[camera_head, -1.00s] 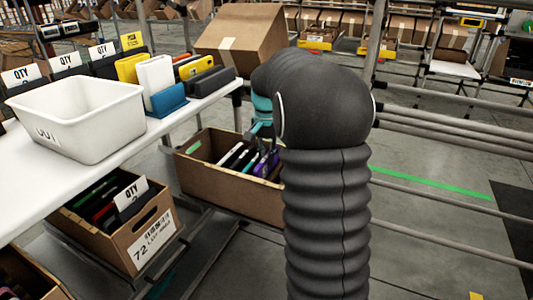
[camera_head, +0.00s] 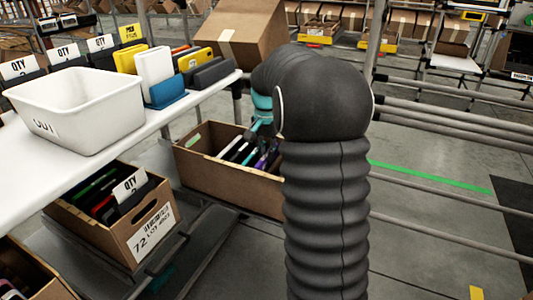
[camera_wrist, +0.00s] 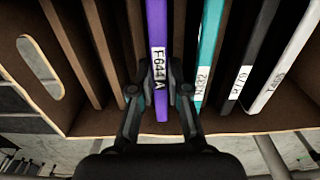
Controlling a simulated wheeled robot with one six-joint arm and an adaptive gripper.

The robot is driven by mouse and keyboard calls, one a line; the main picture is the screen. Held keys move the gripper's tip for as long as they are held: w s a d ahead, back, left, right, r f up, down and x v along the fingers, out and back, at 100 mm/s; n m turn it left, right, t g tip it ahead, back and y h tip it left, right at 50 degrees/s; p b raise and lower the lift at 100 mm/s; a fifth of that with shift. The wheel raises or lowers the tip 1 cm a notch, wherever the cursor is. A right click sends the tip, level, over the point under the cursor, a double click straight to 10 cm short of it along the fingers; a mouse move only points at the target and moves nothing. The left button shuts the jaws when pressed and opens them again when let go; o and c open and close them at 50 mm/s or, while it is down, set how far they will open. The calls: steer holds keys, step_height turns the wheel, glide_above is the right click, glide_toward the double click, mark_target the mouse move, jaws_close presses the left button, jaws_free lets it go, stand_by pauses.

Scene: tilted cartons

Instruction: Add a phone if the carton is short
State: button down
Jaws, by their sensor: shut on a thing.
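A cardboard carton (camera_head: 232,186) stands below the far end of the white table, tilted, with several thin phones upright in it. My gripper (camera_wrist: 158,95) is down at the carton, its two fingers closed on either side of a purple phone (camera_wrist: 157,40) labelled F644A. The phone stands upright in a slot between brown dividers. To its right in the wrist view are a teal phone (camera_wrist: 209,45), a black phone (camera_wrist: 248,55) and a white phone (camera_wrist: 290,60), each with a label. Slots to the left look empty. In the head view my arm hides the carton's right end.
A white bin (camera_head: 78,118) stands on the white table (camera_head: 20,185). Behind it, yellow, white and blue phones stand in holders near QTY cards. Another carton (camera_head: 150,232), marked 72, sits below the table. Rails run across the right.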

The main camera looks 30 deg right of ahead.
steer(key=shift+f, duration=0.25)
stand_by(0.7)
steer(key=c, duration=1.1)
jaws_free()
step_height(320, 180, up, 12)
step_height(320, 180, up, 7)
steer(key=p, duration=0.7)
